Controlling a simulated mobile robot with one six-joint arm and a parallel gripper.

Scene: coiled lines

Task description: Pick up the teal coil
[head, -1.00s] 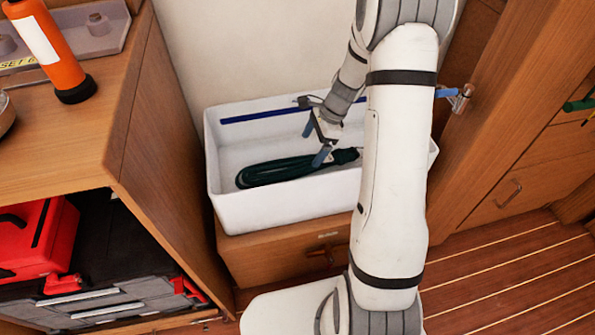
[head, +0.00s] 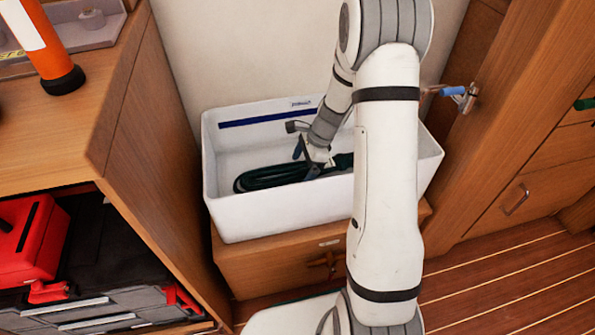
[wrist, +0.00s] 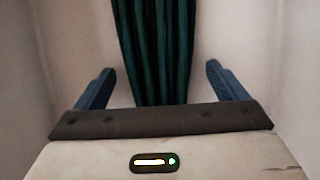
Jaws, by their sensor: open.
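The teal coil (head: 272,177) is a dark green-teal bundle of line lying in the white bin (head: 285,218). Its right part is partly hidden behind my arm. In the wrist view the coil (wrist: 155,50) runs as several parallel strands from the top edge down between my fingers. My gripper (head: 310,160) is inside the bin, over the coil. In the wrist view my gripper (wrist: 160,88) is open, with one blue finger on each side of the coil and a gap between each finger and the strands.
The bin's white walls stand close around my gripper. The bin sits on a wooden drawer unit (head: 270,268). A wooden counter (head: 125,120) rises at the left, with an orange cylinder (head: 48,50) on it. A red case (head: 28,238) is on the shelf below.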

